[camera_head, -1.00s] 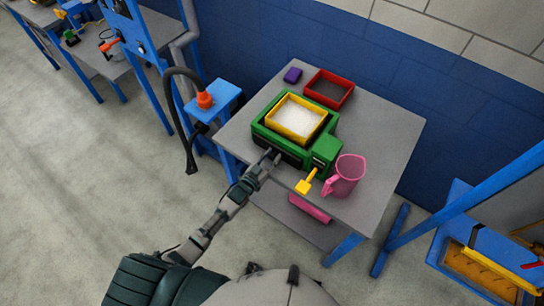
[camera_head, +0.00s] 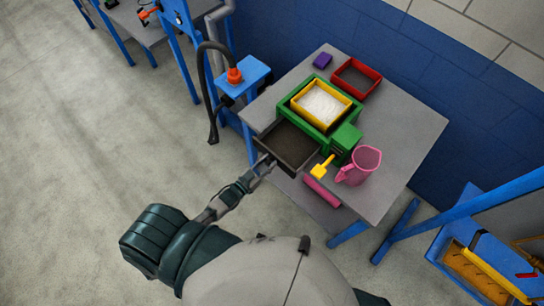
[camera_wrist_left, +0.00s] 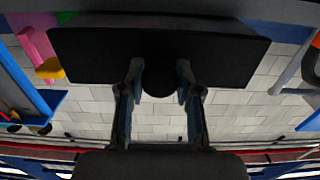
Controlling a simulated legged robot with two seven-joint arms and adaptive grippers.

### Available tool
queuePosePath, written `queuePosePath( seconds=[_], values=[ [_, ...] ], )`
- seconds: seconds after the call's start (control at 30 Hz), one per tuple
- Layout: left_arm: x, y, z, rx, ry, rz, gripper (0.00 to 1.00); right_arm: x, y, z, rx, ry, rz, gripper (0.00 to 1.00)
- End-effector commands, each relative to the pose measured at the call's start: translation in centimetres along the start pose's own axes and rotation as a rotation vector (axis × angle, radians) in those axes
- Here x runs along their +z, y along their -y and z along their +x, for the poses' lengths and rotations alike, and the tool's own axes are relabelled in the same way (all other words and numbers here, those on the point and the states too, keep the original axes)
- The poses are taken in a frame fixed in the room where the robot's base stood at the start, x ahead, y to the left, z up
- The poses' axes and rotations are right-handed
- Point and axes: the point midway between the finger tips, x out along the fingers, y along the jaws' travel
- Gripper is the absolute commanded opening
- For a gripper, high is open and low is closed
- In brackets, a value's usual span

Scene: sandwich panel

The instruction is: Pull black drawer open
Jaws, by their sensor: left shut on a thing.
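The black drawer (camera_head: 287,146) stands pulled out from the front of the green box (camera_head: 344,134) on the grey table. Its inside shows and looks empty. My left gripper (camera_head: 266,164) is at the drawer's front, shut on its handle. In the left wrist view the drawer's dark front (camera_wrist_left: 90,52) fills the top, and the fingers of my left gripper (camera_wrist_left: 160,85) close around a round dark knob (camera_wrist_left: 160,80). My right gripper is not in view.
A yellow tray (camera_head: 338,94) of white material sits on the green box. A red tray (camera_head: 376,74), purple block (camera_head: 322,61), pink jug (camera_head: 362,164) and yellow scoop (camera_head: 320,171) are on the table. A blue stand (camera_head: 245,78) is left of it.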

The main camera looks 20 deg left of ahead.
Motion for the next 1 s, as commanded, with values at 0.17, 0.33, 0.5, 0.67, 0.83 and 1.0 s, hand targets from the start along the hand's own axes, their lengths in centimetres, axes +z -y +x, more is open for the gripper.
queuePosePath(
  seconds=[0.17,0.33,0.5,0.67,0.83,1.0],
  values=[
    [0.0,0.1,0.1,-0.001,-0.001,0.001,0.0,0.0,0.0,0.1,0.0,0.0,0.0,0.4],
    [0.0,0.1,0.1,-0.001,-0.001,0.001,0.58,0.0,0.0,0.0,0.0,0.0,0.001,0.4],
    [0.0,0.0,0.1,0.0,-0.001,0.001,0.58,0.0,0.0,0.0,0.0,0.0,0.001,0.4],
    [0.0,0.0,-0.6,-0.001,0.0,0.0,0.58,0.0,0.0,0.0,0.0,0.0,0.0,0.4],
    [0.2,0.0,-3.7,0.0,0.004,0.001,0.58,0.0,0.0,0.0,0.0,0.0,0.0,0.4],
    [0.2,0.1,-7.6,0.0,0.004,0.001,0.58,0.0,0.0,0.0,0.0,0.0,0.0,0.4]
  ],
)
